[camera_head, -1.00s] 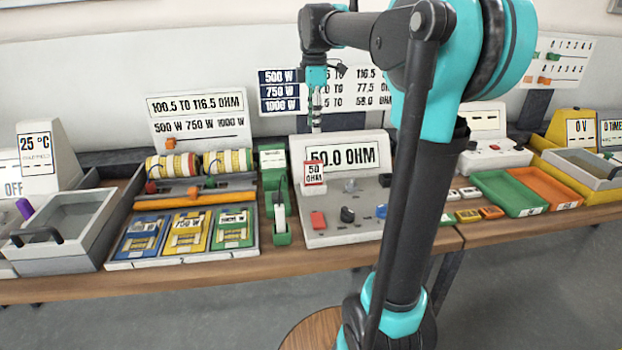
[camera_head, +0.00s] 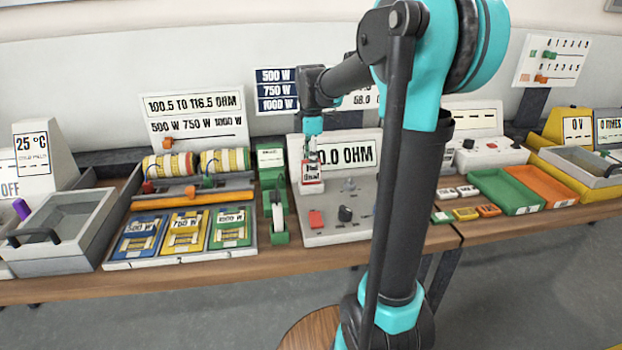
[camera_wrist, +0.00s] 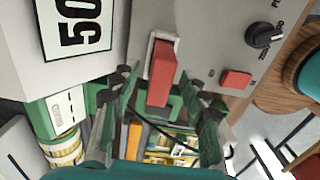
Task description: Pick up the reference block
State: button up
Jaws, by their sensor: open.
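My gripper (camera_head: 312,158) points down at the block from above. In the wrist view my gripper (camera_wrist: 160,88) is open, with one finger on either side of the block and gaps showing. The block's label is partly hidden or blurred in the head view.
The meter's display panel (camera_head: 350,154) stands just behind the block. A red button (camera_head: 316,219) and a black knob (camera_head: 345,214) sit in front.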

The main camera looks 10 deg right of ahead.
jog(key=shift+f, duration=0.25)
grip_shut()
dwell(0.3)
